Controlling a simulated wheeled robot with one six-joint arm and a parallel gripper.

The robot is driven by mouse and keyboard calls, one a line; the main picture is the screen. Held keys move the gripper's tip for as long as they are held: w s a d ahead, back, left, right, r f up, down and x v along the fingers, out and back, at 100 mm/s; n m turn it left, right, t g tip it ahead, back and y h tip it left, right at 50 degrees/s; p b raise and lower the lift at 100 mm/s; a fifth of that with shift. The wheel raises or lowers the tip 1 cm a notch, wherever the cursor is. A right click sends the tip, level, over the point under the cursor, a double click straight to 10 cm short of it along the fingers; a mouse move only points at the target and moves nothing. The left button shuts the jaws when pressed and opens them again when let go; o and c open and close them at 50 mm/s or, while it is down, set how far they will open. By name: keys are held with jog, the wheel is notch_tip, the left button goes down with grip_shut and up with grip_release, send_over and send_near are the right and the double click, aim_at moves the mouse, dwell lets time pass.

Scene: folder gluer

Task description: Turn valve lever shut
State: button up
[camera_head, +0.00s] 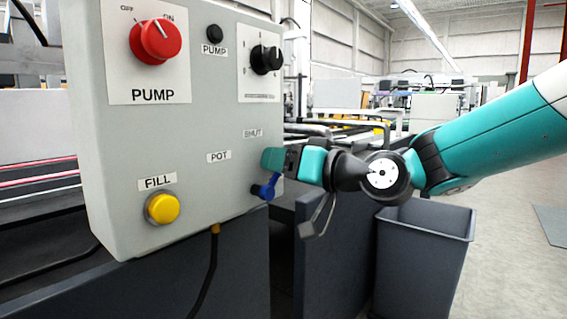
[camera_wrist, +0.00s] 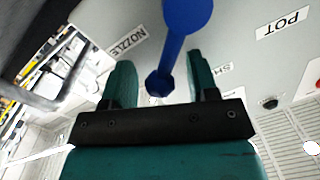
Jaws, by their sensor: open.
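The blue valve lever (camera_head: 266,187) is on the lower right part of the grey control panel, below the SHUT label (camera_head: 253,133). In the wrist view the lever (camera_wrist: 172,58) runs from a round hub at the top down and slightly left to a knobbed end. My gripper (camera_head: 273,160) is at the panel's right edge, just above the visible part of the lever. In the wrist view its two green fingers (camera_wrist: 160,72) stand apart on either side of the lever's knobbed end. A gap shows on both sides. My gripper partly hides the lever in the head view.
The panel (camera_head: 190,120) also carries a red PUMP knob (camera_head: 155,41), a black knob (camera_head: 266,59) and a yellow FILL button (camera_head: 162,208). A dark bin (camera_head: 425,235) stands below my arm. Open floor lies at the right.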

aim_at(254, 156)
grip_shut()
jog(key=shift+b, duration=0.35)
jog(key=n+b, duration=0.1)
jog(key=s+n+b, duration=0.1)
jog(key=a+n+b, duration=0.1)
jog(key=shift+s+r+n, duration=0.15)
jog(key=shift+r+n, duration=0.15)
jog(key=n+b, duration=0.1)
jog(key=s+a+n+b, duration=0.1)
jog(key=n+b, duration=0.1)
jog(key=s+r+n+h+b, duration=0.1)
jog(key=b, duration=0.1)
jog(key=shift+a+n, duration=0.25)
jog(key=shift+n, duration=0.15)
